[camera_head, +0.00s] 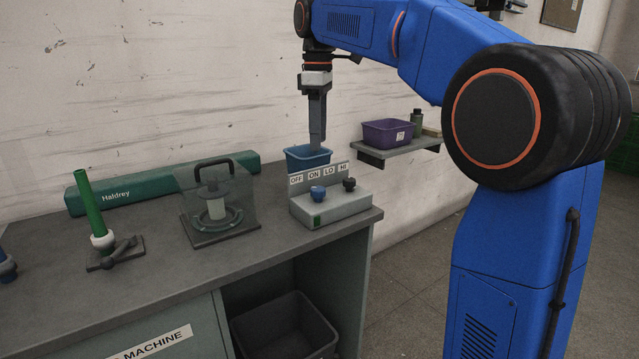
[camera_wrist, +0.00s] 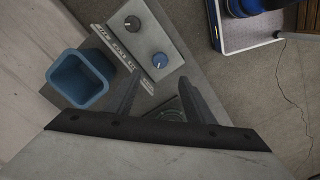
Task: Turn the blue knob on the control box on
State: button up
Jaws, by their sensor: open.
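The grey control box (camera_head: 335,207) sits at the right end of the bench, with an upright label plate (camera_head: 317,177) reading OFF, ON, LO, HI. The blue knob (camera_head: 318,194) is on its top, left of a black knob (camera_head: 349,184). The wrist view shows the blue knob (camera_wrist: 160,60) and the black knob (camera_wrist: 132,23) from above. Which label the blue knob points to is too small to tell. My gripper (camera_head: 317,143) points down above the bench near the box, apart from both knobs. Its fingers (camera_wrist: 159,90) are open with nothing between them.
A blue bin (camera_head: 307,158) stands just behind the box. A clear guard (camera_head: 243,195) with a handle and a green rod (camera_head: 90,203) stand to the left. A wall shelf (camera_head: 396,149) holds a purple bin (camera_head: 387,132). The space above the box is free.

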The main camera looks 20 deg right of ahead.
aim_at(318, 188)
notch_tip(318, 188, down, 13)
dwell(0.5)
jog(key=c, duration=1.1)
